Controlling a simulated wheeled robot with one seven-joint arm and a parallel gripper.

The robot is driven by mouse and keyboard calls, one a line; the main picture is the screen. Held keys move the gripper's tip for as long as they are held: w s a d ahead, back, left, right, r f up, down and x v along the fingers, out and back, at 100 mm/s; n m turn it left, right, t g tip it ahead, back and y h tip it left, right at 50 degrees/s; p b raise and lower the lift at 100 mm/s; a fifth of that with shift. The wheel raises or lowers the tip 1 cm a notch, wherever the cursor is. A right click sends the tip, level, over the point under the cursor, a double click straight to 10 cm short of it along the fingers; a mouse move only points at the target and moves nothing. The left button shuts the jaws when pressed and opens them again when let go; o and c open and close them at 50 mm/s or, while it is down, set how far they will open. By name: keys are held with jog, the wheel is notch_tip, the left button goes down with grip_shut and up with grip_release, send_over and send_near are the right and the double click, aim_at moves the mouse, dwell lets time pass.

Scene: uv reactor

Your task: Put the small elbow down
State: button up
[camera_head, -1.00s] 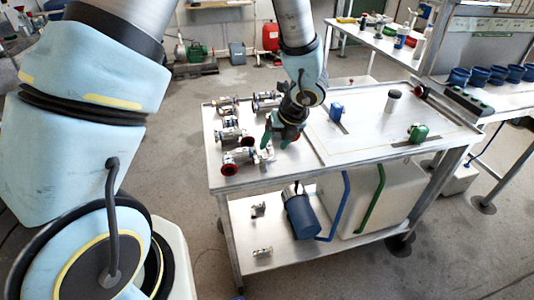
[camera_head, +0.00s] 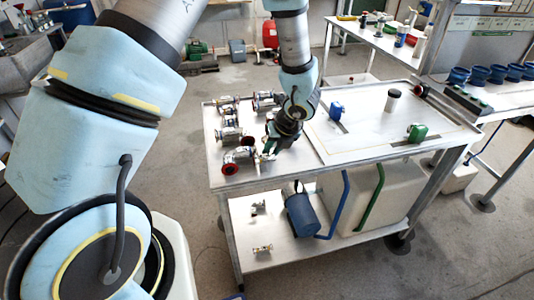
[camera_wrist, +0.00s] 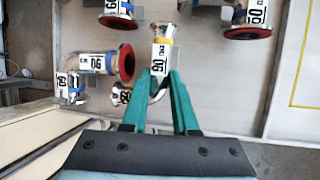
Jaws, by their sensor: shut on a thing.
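My gripper (camera_wrist: 160,82) is shut on the small elbow (camera_wrist: 160,51), a metal fitting with a white label and yellow and blue bands. Its far end points away from my fingers in the wrist view. A labelled metal end (camera_wrist: 121,96) shows left of the fingers and seems to be its other leg, partly hidden. In the head view my gripper (camera_head: 268,149) is low over the front left of the cart top (camera_head: 305,172), with the elbow (camera_head: 265,161) under it. I cannot tell whether the elbow touches the surface.
A larger red-flanged elbow (camera_wrist: 95,64) lies close on the left, also in the head view (camera_head: 236,160). Other fittings (camera_head: 229,133) lie behind it. A blue block (camera_head: 337,110), a dark-lidded canister (camera_head: 393,100) and a green part (camera_head: 417,132) stand right. The right front top is clear.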

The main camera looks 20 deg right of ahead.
grip_shut()
jog(key=shift+r, duration=0.1)
dwell(0.4)
jog(key=shift+r, duration=0.5)
jog(key=s+d+b, duration=0.2)
jog(key=s, duration=0.6)
jog(key=s+d+b, duration=0.3)
jog(key=s, duration=0.6)
jog(key=shift+d+r, duration=0.15)
jog(key=shift+d, duration=0.1)
